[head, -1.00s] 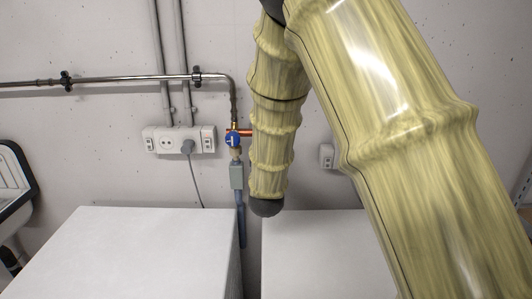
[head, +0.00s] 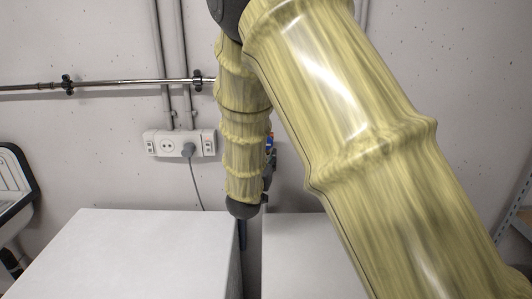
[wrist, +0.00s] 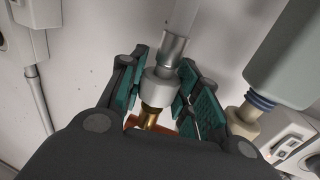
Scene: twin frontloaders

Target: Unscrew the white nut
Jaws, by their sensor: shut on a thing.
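In the wrist view a pale, whitish-grey nut (wrist: 159,88) sits between the teal pads of my gripper (wrist: 164,92). My gripper is shut on it, one finger at each side. A metal sleeve and a grey hose (wrist: 173,48) join the nut on one side, and a brass fitting (wrist: 150,116) shows on the other. A separate beige nut (wrist: 243,121) is outside the grip, to the right, on a grey box (wrist: 296,60) with a blue ring. In the head view my arm hides the nut, and only a dark part of my gripper (head: 269,168) shows behind the arm.
Two white machine tops (head: 140,250) (head: 290,240) stand below with a narrow gap between them. A wall socket strip (head: 180,143) with a plugged-in cable is left of my arm. A metal pipe (head: 110,83) runs along the wall. A blue valve handle (head: 269,141) barely shows.

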